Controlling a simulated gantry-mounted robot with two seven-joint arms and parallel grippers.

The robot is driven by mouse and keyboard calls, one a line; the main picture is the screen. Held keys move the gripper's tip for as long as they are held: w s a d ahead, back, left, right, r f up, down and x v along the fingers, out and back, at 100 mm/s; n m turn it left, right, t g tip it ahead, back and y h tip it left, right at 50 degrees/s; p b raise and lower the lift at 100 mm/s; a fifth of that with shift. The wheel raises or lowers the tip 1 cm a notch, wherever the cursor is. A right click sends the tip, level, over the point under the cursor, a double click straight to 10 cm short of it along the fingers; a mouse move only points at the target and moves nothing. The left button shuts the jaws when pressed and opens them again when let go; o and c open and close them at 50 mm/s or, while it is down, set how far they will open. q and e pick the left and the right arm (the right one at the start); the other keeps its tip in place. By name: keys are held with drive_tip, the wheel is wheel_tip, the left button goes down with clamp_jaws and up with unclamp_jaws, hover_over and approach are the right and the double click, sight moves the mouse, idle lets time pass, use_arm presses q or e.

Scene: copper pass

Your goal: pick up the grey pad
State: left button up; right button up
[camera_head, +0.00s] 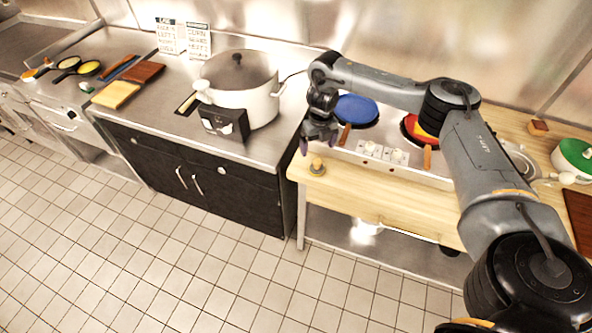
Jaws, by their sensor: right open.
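A small round item with a grey lower part and a yellowish top, which looks like the grey pad (317,168), sits on the wooden table top (390,190) near its front left corner. My right gripper (318,146) is open and points down just above and behind the pad in the picture. The fingers look apart from the pad, with nothing between them. My left gripper is out of view.
A large white pot (240,90) stands on the left counter. A green-lidded pot (574,158) is at far right.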

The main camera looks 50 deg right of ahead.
sight(318, 161)
drive_tip(key=shift+f+b, duration=0.3)
drive_tip(key=shift+f, duration=0.2)
drive_tip(key=shift+f+b, duration=1.35)
drive_tip(key=shift+f, duration=1.25)
drive_tip(key=shift+s+d+f+b, duration=0.1)
drive_tip(key=shift+f+b, duration=0.05)
drive_tip(key=shift+f, duration=0.35)
drive_tip(key=shift+s+f+b, duration=0.1)
drive_tip(key=shift+f+b, duration=0.05)
drive_tip(key=shift+f, duration=1.55)
drive_tip(key=c, duration=1.1)
